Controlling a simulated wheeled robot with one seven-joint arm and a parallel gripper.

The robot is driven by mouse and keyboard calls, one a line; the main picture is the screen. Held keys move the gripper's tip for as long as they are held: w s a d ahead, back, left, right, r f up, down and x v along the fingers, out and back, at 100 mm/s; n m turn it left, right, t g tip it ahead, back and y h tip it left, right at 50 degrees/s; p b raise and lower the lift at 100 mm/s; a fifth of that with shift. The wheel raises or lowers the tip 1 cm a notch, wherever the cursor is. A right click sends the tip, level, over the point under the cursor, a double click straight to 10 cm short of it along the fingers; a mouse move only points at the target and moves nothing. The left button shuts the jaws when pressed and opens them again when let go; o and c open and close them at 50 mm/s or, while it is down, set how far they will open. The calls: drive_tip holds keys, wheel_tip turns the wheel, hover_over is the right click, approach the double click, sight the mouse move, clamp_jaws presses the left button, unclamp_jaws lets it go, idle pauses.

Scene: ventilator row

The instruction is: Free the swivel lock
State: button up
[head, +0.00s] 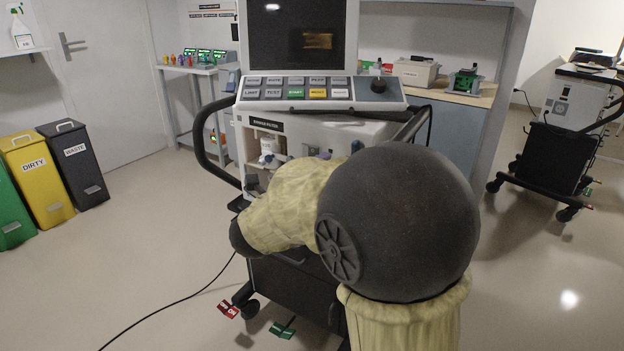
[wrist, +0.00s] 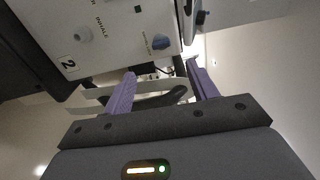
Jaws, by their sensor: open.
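A dark curved bar (wrist: 165,100) shows beyond and between the fingers. A white panel with a blue knob (wrist: 160,42) is just above them.
The ventilator's button panel (head: 320,92) and screen stand above my arm. A black cable (head: 165,318) crosses the floor at left. Green, yellow (head: 38,180) and black bins stand at far left. Another cart (head: 560,140) is at right. Floor is open on both sides.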

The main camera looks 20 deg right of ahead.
drive_tip(key=v, duration=0.3)
drive_tip(key=shift+s+a, duration=0.2)
